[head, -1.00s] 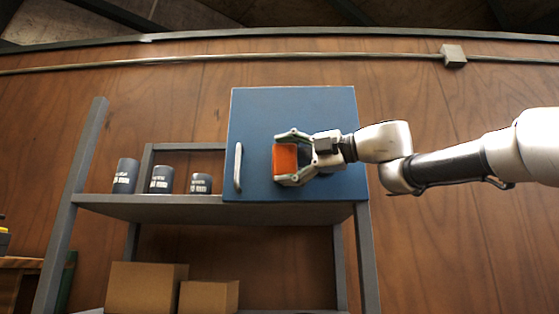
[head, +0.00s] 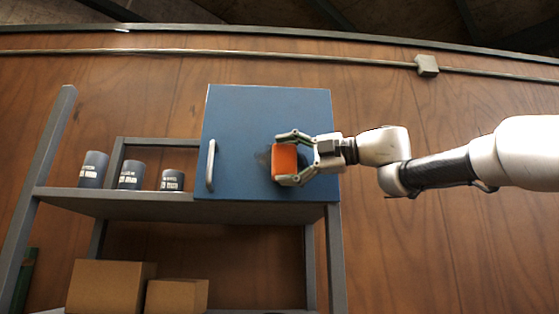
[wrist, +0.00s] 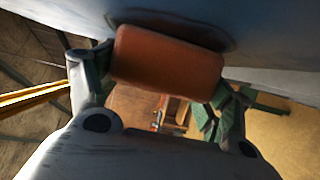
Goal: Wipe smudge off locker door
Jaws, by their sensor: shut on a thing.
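The blue locker door (head: 235,125) with a pale vertical handle (head: 211,165) stands on the grey shelf. A dark smudge (head: 263,158) shows on the door just left of the orange block (head: 285,162). My gripper (head: 293,160) is shut on the orange block in front of the door. In the wrist view the orange block (wrist: 168,57) is held between both fingers, close to the door surface (wrist: 270,50), with a dark patch around its upper edge. I cannot tell whether the block touches the door. Part of the smudge is hidden behind the block.
Several dark cans, one of them here (head: 130,175), stand on the grey shelf (head: 120,204) left of the locker. Cardboard boxes (head: 105,287) sit below. A pipe with a junction box (head: 427,65) runs along the wooden wall above.

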